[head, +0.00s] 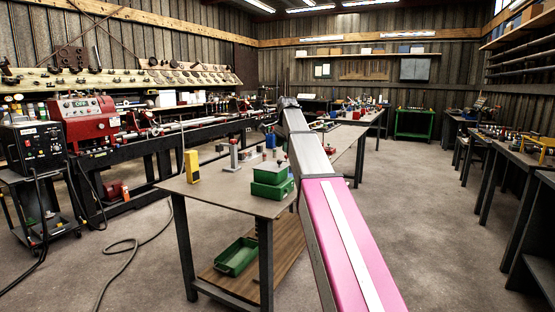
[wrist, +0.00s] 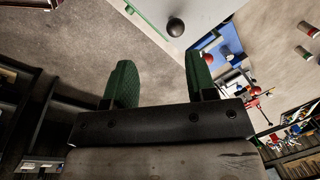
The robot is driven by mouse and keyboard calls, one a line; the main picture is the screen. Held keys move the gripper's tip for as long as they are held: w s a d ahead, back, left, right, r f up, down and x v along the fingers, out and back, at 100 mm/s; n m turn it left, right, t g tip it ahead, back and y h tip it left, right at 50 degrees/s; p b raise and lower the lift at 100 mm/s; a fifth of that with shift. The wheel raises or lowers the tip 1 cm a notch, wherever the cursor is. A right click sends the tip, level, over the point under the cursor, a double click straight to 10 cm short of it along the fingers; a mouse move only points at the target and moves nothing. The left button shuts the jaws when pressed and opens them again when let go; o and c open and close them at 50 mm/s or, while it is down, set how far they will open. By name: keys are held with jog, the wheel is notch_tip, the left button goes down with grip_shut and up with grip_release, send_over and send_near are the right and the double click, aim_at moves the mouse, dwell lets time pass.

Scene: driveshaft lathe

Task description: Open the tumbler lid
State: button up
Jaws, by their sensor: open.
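In the wrist view, my gripper (wrist: 158,57) is open and empty, with its two green fingers apart. Beyond the fingertips is a flat pale grey panel (wrist: 210,14) with a green edge and a dark round knob (wrist: 175,27). It may be the tumbler lid, but I cannot tell for certain. The knob is apart from the fingers. In the head view, my arm stretches away over the near table and hides what lies behind it; my gripper is not clearly visible there. No tumbler lid can be made out in the head view.
The near table (head: 222,188) carries green bins (head: 271,189), a yellow device (head: 192,166) and a grey stand. A red lathe (head: 86,123) and a black welder (head: 36,146) stand at left. Workbenches line the right. The floor (head: 420,205) right of my arm is clear.

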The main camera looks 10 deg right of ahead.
jog(key=shift+m, duration=0.3)
jog(key=w+f, duration=0.1)
jog(key=f, duration=0.1)
jog(key=w+f, duration=0.1)
jog(key=f, duration=0.2)
jog(key=w+f, duration=0.1)
jog(key=f, duration=0.1)
jog(key=shift+w+a+f, duration=0.25)
jog(key=shift+a+f, duration=0.05)
jog(key=shift+a, duration=0.1)
grip_shut()
